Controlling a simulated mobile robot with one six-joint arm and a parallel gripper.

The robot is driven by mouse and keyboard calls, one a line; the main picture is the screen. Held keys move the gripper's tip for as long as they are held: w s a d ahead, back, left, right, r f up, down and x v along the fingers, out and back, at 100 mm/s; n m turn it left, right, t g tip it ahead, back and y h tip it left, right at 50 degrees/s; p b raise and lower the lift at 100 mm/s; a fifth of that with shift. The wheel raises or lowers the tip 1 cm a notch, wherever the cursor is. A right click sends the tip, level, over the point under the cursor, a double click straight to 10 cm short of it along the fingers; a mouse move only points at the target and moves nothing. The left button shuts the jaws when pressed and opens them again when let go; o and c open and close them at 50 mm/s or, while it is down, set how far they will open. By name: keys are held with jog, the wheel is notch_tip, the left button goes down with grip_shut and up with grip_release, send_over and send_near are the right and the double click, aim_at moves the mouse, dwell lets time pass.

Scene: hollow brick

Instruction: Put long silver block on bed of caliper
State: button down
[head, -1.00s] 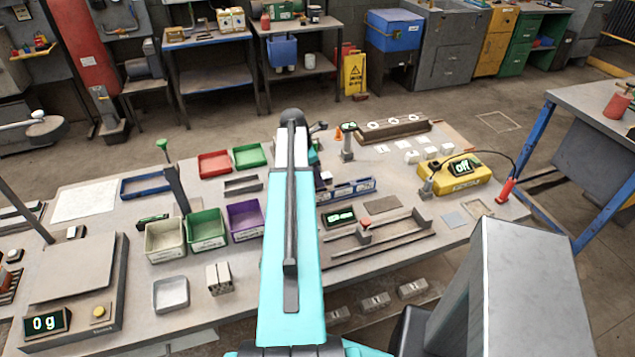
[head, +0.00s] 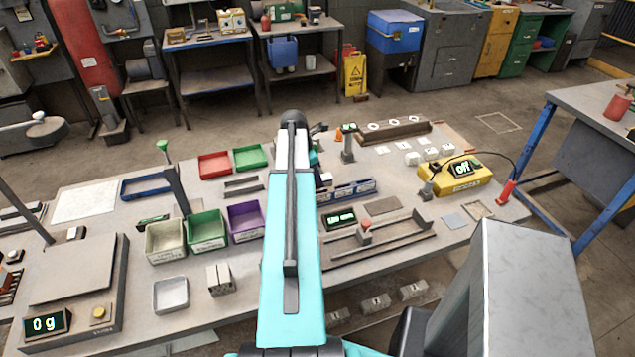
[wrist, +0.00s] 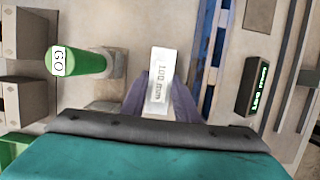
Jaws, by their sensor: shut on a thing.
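In the wrist view, my gripper (wrist: 159,92) is shut on a pale silver block (wrist: 161,62) marked 100 mm, one finger on each side. The block's far end sticks out past the fingers. In the head view my teal arm hides most of the gripper and the block. The caliper (head: 398,240) lies to the right of my arm in the head view, with a long flat bed, a red-knobbed slider (head: 365,227) and a small lit display (head: 340,218). The display (wrist: 258,86) also shows at the right of the wrist view, apart from the block.
A blue divided tray (head: 352,189) lies between arm and caliper. A green-topped GO post (wrist: 80,62) stands left of the block in the wrist view. Green (head: 206,232) and purple (head: 246,220) bins are left of my arm. A yellow device (head: 455,178) stands at right.

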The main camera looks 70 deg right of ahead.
jog(key=shift+r, duration=0.2)
notch_tip(320, 180, up, 10)
jog(key=b, duration=0.3)
dwell(0.6)
jog(key=shift+r, duration=0.1)
dwell(0.9)
